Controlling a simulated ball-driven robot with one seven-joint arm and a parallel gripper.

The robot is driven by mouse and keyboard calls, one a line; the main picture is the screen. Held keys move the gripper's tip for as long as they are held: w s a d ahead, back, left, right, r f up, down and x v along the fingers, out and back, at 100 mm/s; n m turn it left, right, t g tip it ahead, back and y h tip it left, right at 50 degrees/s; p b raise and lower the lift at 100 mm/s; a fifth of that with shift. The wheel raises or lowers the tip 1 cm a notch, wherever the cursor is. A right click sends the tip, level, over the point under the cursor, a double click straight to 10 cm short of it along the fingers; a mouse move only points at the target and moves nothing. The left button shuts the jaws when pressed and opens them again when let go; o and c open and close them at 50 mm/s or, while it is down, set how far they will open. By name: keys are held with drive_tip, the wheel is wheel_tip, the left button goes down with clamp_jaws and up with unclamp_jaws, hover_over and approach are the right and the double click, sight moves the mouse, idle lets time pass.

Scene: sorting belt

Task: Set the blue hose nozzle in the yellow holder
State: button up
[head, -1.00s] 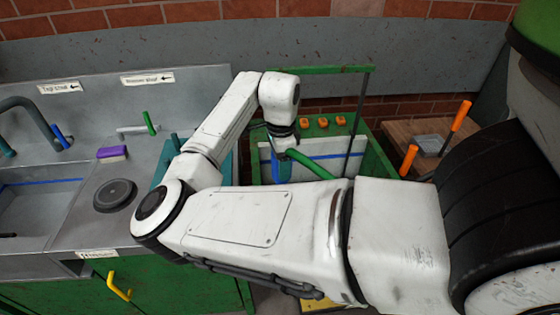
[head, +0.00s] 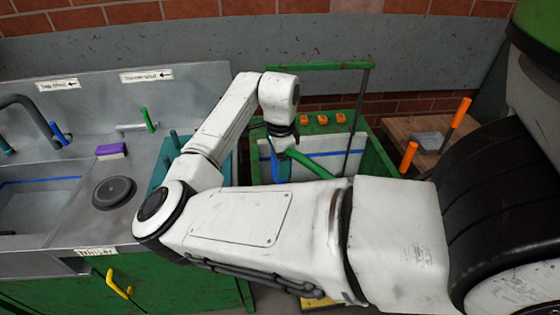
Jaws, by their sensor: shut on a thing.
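My gripper (head: 279,138) is at the end of my bent white arm, over the green-framed tub; its fingers are small and partly hidden by the wrist. It is shut on the blue hose nozzle (head: 281,170), which hangs pointing down just below the wrist. A green hose (head: 308,164) runs from there to the right and passes behind my arm. I cannot make out the yellow holder for certain. A yellow piece (head: 318,301) shows low down, mostly hidden by my arm.
The green-framed tub (head: 378,160) has pale inner walls, a dark upright post (head: 357,120) and orange knobs (head: 323,120) at its back. Left is a grey sink counter (head: 130,190) with a purple brush (head: 112,151) and black disc (head: 114,193). A wooden table (head: 405,130) stands right.

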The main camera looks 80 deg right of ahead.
sight(280, 184)
drive_tip(key=shift+f, duration=0.15)
drive_tip(key=shift+f+b, duration=0.95)
drive_tip(key=shift+f, duration=0.7)
drive_tip(key=shift+f, duration=0.15)
drive_tip(key=shift+f+b, duration=0.8)
drive_tip(key=shift+f, duration=0.4)
drive_tip(key=shift+f, duration=0.15)
drive_tip(key=shift+f+b, duration=0.3)
drive_tip(key=shift+f, duration=0.3)
drive_tip(key=shift+f+b, duration=0.35)
drive_tip(key=shift+f, duration=0.2)
drive_tip(key=o, duration=1)
